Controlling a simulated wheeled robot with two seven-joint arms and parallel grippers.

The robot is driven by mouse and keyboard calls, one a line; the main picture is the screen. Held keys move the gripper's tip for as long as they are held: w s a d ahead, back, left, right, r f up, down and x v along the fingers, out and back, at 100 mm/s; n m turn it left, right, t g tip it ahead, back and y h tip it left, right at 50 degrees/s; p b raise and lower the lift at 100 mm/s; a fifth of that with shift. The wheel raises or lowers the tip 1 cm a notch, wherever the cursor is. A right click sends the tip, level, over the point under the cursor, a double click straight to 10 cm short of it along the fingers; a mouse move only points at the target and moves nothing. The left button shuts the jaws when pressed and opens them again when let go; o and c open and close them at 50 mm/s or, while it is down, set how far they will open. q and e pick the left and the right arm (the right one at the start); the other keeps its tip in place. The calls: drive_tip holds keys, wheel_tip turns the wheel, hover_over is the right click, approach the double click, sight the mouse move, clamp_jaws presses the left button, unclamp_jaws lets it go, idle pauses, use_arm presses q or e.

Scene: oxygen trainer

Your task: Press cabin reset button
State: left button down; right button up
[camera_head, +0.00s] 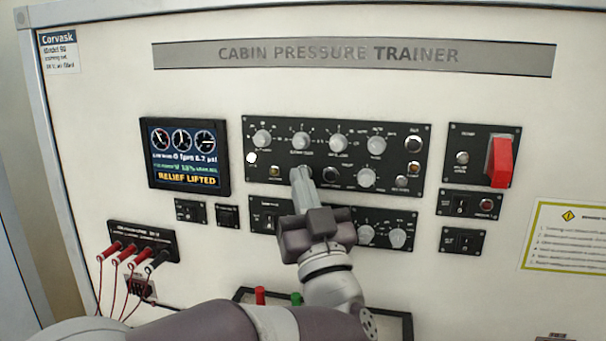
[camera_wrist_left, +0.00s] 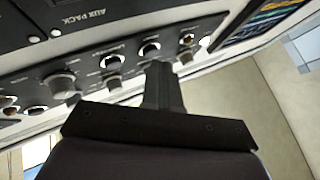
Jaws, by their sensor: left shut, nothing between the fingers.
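The cabin pressure trainer panel (camera_head: 237,128) stands upright in front of me, with a black main control panel full of knobs and small buttons. My left gripper (camera_head: 299,172) is shut and empty, its fingertips at the lower middle of that panel. The fingers cover part of its lower row, and I cannot tell whether they touch it. The left gripper (camera_wrist_left: 160,68) also shows in the left wrist view, in front of the row of knobs. I cannot read which control is the cabin reset button; labels are too small. My right gripper is not in view.
A display (camera_head: 185,155) reading "RELIEF LIFTED" is left of the main panel. A red switch guard (camera_head: 499,161) is at the right. Red and black plugs with leads (camera_head: 128,255) are at lower left. A lower knob panel (camera_head: 384,218) is partly behind my arm.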

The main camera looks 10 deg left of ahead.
use_arm(q)
drive_tip(key=shift+w, duration=0.4)
idle(0.4)
idle(0.4)
drive_tip(key=shift+s+f+b, duration=0.1)
drive_tip(key=shift+s+b, duration=0.65)
drive_tip(key=s+b, duration=0.2)
drive_tip(key=s, duration=0.3)
drive_tip(key=shift+a, duration=0.1)
idle(0.4)
